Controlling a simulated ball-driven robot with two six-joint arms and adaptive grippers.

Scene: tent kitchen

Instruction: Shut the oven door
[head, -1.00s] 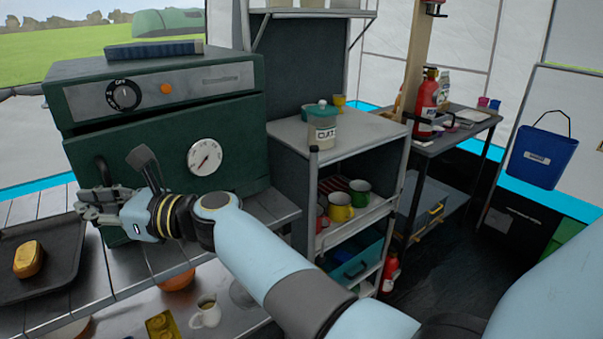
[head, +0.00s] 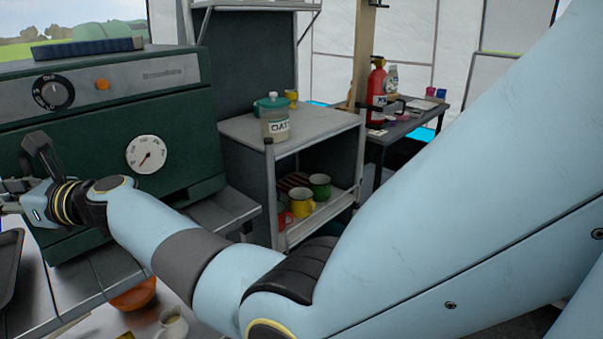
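The green oven (head: 100,90) stands at the left of the head view, with a knob and an orange light on its grey panel. Its green door (head: 185,145) with the round white gauge (head: 146,154) is upright below the panel. Only a thin dark line shows between door and panel, and I cannot tell whether the door is fully closed. My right gripper (head: 12,188) is at the left picture edge in front of the door's left part, partly cut off, so its fingers cannot be judged. My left gripper is out of view.
A grey shelf unit (head: 235,125) with a jar (head: 274,122) on top and mugs (head: 301,203) inside stands right of the oven. A dark tray (head: 10,262) lies at the left edge on the slatted table (head: 85,285). A bowl (head: 134,296) is below.

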